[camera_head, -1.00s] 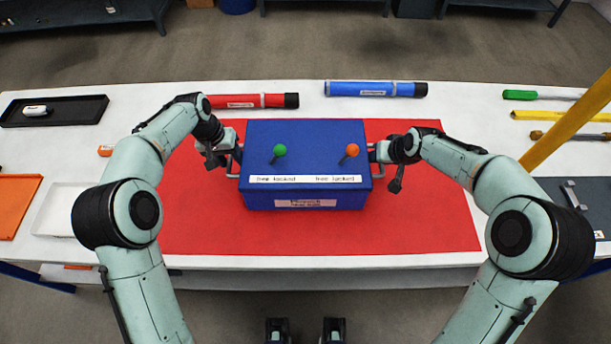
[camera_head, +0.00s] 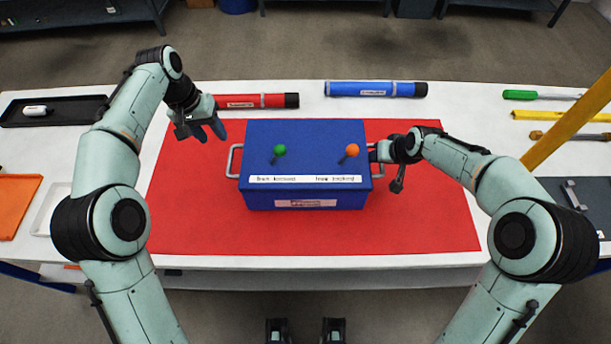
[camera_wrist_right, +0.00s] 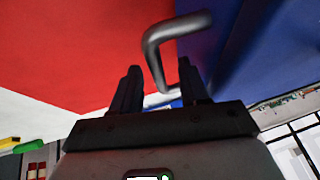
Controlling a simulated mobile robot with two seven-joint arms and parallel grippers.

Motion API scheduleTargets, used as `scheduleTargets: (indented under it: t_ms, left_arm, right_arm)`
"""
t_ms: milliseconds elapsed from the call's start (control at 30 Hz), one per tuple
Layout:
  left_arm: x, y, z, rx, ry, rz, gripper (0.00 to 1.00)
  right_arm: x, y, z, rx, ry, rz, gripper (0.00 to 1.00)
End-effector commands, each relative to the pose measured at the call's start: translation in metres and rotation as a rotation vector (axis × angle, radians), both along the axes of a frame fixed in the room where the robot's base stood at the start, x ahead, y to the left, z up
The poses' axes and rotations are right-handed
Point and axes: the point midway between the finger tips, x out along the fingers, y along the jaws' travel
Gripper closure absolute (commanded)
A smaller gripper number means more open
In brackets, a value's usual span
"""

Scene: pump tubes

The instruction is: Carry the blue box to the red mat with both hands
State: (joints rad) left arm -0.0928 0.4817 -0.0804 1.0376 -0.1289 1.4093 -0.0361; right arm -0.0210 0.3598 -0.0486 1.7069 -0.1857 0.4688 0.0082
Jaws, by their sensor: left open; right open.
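The blue box (camera_head: 306,165) rests on the red mat (camera_head: 200,225), with mat showing on all sides of it. Its lid carries a green knob and an orange knob. The box's left handle (camera_head: 234,161) is bare. My left gripper (camera_head: 212,130) is open and empty, raised above the mat to the upper left of the box. My right gripper (camera_head: 385,158) is at the box's right side. In the right wrist view its open fingers (camera_wrist_right: 160,92) stand on either side of the grey right handle (camera_wrist_right: 165,55).
A red tube (camera_head: 255,101) and a blue tube (camera_head: 375,89) lie behind the mat. A black tray (camera_head: 75,122) is at the far left, an orange tray (camera_head: 15,205) before it. Tools and a yellow post (camera_head: 570,120) are at the right.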

Motion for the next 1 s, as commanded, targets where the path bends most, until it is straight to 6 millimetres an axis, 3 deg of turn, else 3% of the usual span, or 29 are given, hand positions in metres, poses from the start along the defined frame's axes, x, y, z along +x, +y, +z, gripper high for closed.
scheduleTargets:
  t_ms: [500,700,1000]
  left_arm:
    - [0.000,0.000,0.000,0.000,0.000,0.000,0.55]
    - [0.000,0.000,0.000,0.000,0.000,0.000,0.55]
    - [0.000,0.000,0.000,0.000,0.000,0.000,0.55]
  right_arm:
    - [-0.043,-0.017,0.087,0.001,-0.004,0.001,0.55]
    - [-0.050,-0.019,0.100,0.000,-0.001,0.001,0.55]
    - [-0.051,-0.020,0.101,0.000,0.000,0.001,0.55]
